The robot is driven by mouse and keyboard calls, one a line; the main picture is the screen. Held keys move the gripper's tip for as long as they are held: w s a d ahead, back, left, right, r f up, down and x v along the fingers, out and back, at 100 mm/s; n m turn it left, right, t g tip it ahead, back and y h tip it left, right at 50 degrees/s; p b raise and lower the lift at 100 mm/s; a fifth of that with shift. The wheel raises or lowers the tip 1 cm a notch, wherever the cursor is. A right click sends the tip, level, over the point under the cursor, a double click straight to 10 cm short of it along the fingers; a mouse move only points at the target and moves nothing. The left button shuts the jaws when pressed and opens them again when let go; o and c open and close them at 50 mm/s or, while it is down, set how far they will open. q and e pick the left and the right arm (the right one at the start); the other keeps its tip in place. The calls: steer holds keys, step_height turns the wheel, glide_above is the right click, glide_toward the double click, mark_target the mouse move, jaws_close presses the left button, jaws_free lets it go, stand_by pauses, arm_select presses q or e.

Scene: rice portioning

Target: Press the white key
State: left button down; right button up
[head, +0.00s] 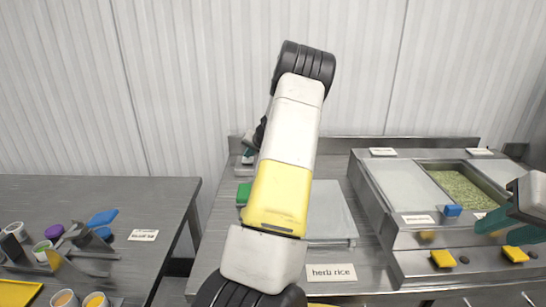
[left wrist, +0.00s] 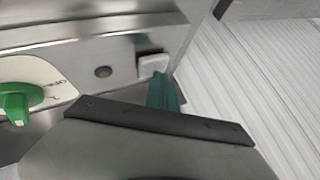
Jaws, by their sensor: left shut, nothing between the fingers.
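The white key (left wrist: 153,66) is a small pale square on a metal panel in the left wrist view. The teal fingertips of my left gripper (left wrist: 162,88) are shut and empty, and overlap the lower edge of the key in that view. I cannot tell whether they touch or press it. In the head view my left arm crosses the middle and hides most of that panel. My right gripper (head: 497,219) is at the right edge of the head view, beside the rice counter. Its jaw opening cannot be made out.
A green knob (left wrist: 16,105) and a small round brown light (left wrist: 103,72) are left of the key. A metal counter with a green-grain bin (head: 462,187) stands at right. A table at left holds several cups and utensils. A "herb rice" label (head: 331,273) is in front.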

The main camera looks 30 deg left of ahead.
mark_target(249, 160)
arm_select(q)
steer(key=shift+f, duration=0.2)
steer(key=shift+r, duration=0.45)
steer(key=shift+r, duration=3)
arm_select(e)
steer(key=shift+c, duration=0.3)
